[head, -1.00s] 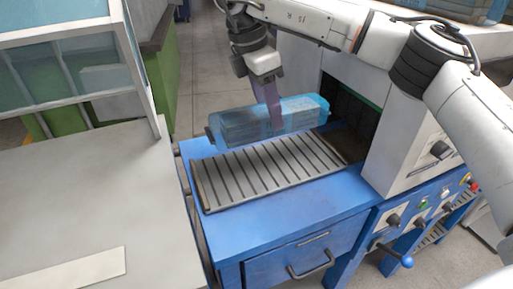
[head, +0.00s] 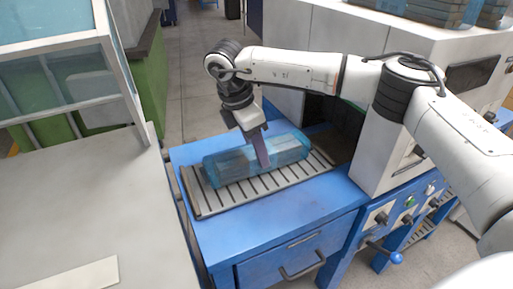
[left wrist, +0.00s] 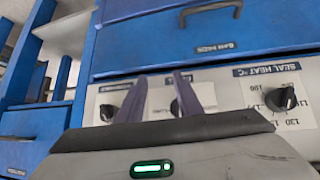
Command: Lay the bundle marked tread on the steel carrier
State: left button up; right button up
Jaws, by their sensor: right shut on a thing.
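A long bundle (head: 226,166) wrapped in blue see-through film lies lengthwise over the slatted grey metal bed (head: 205,203) on the blue machine top. It is level and at the slats or just above them; I cannot tell if it touches. No mark can be read on it. My right gripper (head: 263,158) comes down from above and is shut on the middle of the bundle. In the left wrist view my left gripper (left wrist: 161,85) shows two separated fingers with nothing between them, in front of a control panel.
A white tunnel housing (head: 385,150) with a dark opening stands at the right end of the bed. A grey table (head: 80,200) with a glazed frame is at the left. More wrapped bundles (head: 440,10) sit at the top right. A blue drawer (head: 295,255) is below.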

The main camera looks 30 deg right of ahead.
jog(key=shift+f, duration=0.1)
jog(key=o, duration=1.3)
jog(key=b+v, duration=0.1)
jog(key=v, duration=1.1)
